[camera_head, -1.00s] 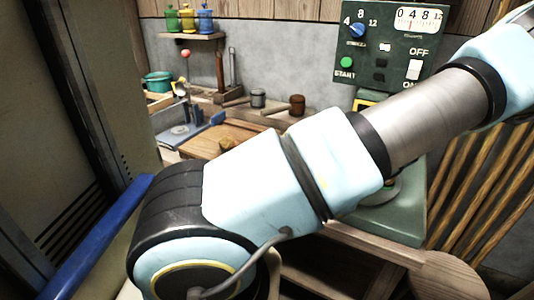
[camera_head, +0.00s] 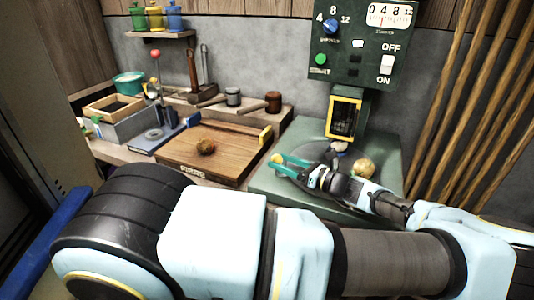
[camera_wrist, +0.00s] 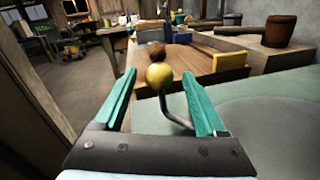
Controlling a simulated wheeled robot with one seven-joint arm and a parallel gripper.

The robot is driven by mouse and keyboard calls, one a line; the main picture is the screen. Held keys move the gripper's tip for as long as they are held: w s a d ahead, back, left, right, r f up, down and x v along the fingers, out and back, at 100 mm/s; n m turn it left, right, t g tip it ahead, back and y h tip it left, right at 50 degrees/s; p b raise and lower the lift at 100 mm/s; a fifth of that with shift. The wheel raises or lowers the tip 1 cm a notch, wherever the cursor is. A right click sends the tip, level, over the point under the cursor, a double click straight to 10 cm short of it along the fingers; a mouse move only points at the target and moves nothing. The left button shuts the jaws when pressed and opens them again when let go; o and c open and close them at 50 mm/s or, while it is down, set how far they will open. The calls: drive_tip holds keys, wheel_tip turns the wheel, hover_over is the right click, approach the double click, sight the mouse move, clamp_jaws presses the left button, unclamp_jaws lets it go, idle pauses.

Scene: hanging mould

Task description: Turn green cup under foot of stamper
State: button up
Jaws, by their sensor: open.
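The stamper is a dark green machine with a control panel (camera_head: 362,40), a yellow-framed opening (camera_head: 344,118) below it and a broad green base (camera_head: 262,188). A pale round piece (camera_head: 339,147) shows under the opening, partly behind my arm. I cannot make out a green cup on the base. My gripper (camera_head: 284,167) is open over the front left of the base, with teal fingers pointing left. In the wrist view, a yellow ball knob (camera_wrist: 159,76) on a bent metal rod (camera_wrist: 174,112) shows between the open fingers; I cannot tell whether they touch it.
A wooden board (camera_head: 222,152) with a brown lump (camera_head: 205,148) lies left of the base. A tan ball (camera_head: 364,167) shows behind my wrist. Mallets (camera_head: 273,102) stand at the back. A shelf (camera_head: 150,35) holds coloured jars. Wooden poles (camera_head: 460,90) lean at right.

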drive_tip(key=shift+p+x, duration=0.65)
drive_tip(key=shift+x, duration=2.1)
drive_tip(key=shift+c, duration=0.3)
clamp_jaws()
